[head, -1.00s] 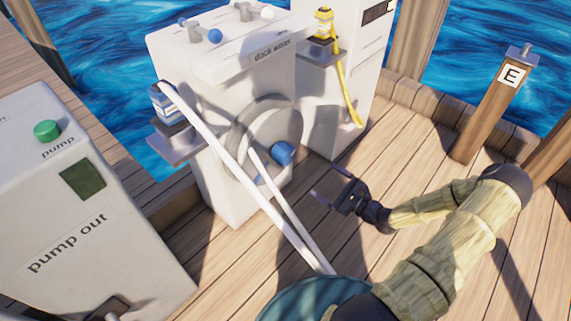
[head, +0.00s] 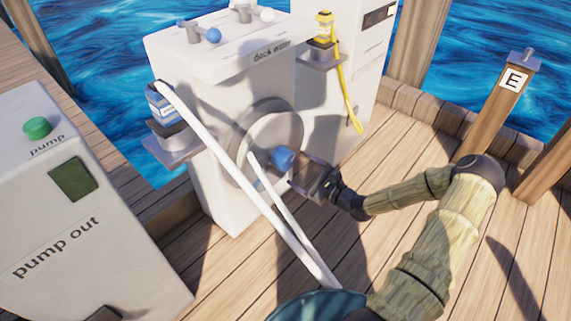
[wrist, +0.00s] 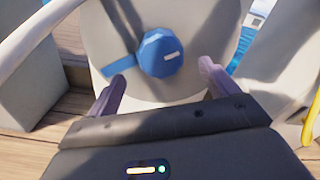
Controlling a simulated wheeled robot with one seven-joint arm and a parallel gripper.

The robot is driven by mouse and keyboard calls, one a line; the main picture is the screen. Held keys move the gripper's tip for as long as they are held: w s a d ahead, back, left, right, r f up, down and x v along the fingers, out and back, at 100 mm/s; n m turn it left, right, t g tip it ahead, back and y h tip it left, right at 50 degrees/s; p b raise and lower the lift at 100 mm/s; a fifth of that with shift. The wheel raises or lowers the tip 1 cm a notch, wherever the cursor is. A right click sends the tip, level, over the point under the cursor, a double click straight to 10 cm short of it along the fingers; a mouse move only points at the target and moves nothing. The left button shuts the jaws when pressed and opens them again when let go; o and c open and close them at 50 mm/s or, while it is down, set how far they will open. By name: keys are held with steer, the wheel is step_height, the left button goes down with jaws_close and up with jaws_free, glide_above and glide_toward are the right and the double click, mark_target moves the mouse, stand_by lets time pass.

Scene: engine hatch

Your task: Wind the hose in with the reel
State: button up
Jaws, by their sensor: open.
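The white hose (head: 235,170) runs from a blue-and-white fitting (head: 160,102) on a side bracket, down across the reel's face. My gripper (head: 300,172) is open just in front of the knob. In the wrist view the knob (wrist: 161,55) lies ahead, between and beyond the two purple fingers (wrist: 162,85), which do not visibly touch it.
A "pump out" cabinet (head: 75,220) with a green button stands at left. A second white cabinet (head: 345,85) with a yellow hose (head: 346,95) stands behind at right. A post marked E (head: 497,110) is at far right. Deck planks (head: 420,150) between are clear.

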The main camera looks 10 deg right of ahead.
mark_target(290, 163)
steer(key=b+x, duration=0.2)
steer(key=x, duration=0.5)
steer(key=shift+f+b, duration=0.1)
steer(key=shift+b, duration=0.25)
steer(key=shift+w+a, duration=0.35)
steer(key=shift+w, duration=0.1)
steer(key=shift+c, duration=0.3)
steer(key=c, duration=0.9)
